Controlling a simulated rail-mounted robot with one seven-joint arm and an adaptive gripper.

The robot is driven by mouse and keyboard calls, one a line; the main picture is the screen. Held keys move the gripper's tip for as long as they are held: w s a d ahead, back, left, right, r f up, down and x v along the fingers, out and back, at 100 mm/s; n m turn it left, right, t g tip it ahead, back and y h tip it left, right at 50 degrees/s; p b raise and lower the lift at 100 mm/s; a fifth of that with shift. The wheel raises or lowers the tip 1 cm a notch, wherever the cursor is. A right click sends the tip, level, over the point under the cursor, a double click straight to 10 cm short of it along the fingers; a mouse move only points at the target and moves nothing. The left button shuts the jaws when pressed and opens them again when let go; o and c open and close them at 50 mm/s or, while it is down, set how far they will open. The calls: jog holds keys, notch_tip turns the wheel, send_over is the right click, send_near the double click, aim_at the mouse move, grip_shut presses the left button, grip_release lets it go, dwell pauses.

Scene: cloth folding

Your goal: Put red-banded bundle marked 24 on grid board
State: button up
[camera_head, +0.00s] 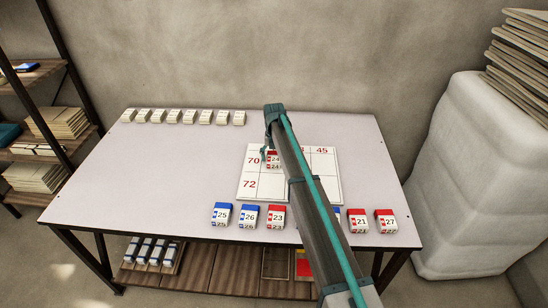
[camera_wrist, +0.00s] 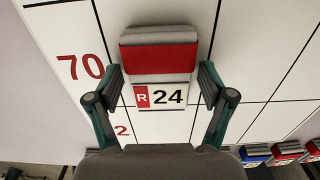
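The red-banded bundle marked 24 (camera_head: 273,160) is over the white grid board (camera_head: 251,190), in the upper-row cell right of the one marked 70. It also shows in the wrist view (camera_wrist: 159,58), with its R 24 label facing the camera, and it appears to lie on the board. My gripper (camera_wrist: 162,84) has one finger on each side of the bundle, with narrow gaps visible beside the label, so it looks open. In the head view my arm hides part of the board and the gripper's right side.
Blue-banded bundles 25 (camera_head: 221,214) and 26 (camera_head: 249,217) and red-banded 23 (camera_head: 276,217), 21 (camera_head: 358,221) and 27 (camera_head: 386,221) stand along the table's front edge. Several pale bundles (camera_head: 190,117) line the back left. The table's left middle (camera_head: 150,170) is clear.

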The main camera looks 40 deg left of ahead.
aim_at(274, 157)
dwell(0.3)
notch_tip(274, 157, up, 12)
jog(key=b, duration=0.2)
jog(key=shift+r, duration=0.15)
jog(key=shift+r, duration=0.1)
dwell(0.5)
